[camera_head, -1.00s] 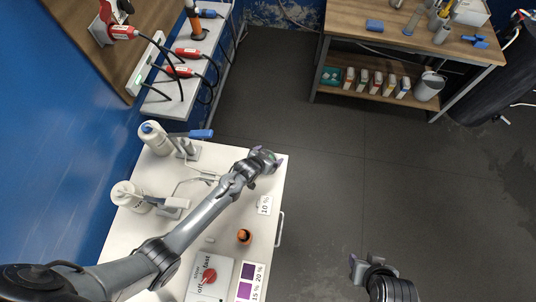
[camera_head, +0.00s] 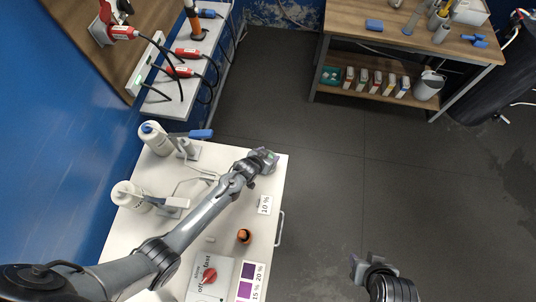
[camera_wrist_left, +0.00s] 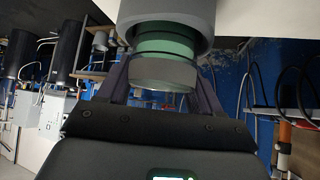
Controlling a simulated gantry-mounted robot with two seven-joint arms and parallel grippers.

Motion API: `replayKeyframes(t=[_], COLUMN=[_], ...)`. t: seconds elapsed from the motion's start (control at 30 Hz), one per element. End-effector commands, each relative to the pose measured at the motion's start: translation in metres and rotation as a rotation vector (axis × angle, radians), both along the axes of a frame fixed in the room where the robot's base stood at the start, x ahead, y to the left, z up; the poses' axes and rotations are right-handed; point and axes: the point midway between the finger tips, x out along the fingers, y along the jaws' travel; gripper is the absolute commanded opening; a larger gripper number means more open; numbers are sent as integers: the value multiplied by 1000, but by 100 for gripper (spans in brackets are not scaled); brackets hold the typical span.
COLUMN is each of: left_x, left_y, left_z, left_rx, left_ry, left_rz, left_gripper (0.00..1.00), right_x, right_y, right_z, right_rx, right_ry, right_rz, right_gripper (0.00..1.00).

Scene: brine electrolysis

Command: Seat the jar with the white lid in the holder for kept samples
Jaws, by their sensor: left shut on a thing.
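My left gripper (camera_head: 270,156) is over the far right corner of the white bench. In the left wrist view its two fingers stand on either side of a round jar (camera_wrist_left: 165,72) with a green band and a grey-looking end between them, and it is shut on this jar. A wide dark grey cylindrical part (camera_wrist_left: 166,18) surrounds the jar's other end, against the white surface. I cannot tell whether this part is the holder, or how deep the jar sits. The lid's colour is unclear in the shade. My right gripper (camera_head: 365,262) is open and empty over the floor.
A wooden table (camera_head: 460,55) stands far right. The floor between is clear.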

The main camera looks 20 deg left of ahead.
Motion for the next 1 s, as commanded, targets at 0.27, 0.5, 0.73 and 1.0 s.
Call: replayKeyframes(t=[0.27, 0.5, 0.73, 1.0], left_x=[0, 0, -1, -12], left_y=[0, 0, 0, 2], left_z=[0, 0, -1, 10], left_rx=[0, 0, 0, 0], left_ry=[-1, 0, 2, 1], left_rz=[0, 0, 0, 0], left_gripper=[23, 95, 95, 95], right_x=[0, 0, 0, 0], right_y=[0, 1, 2, 2], right_z=[1, 1, 1, 3], right_rx=[1, 5, 9, 9], right_ry=[0, 0, 0, 0], right_rz=[-1, -4, -6, -6], right_gripper=[43, 43, 43, 43])
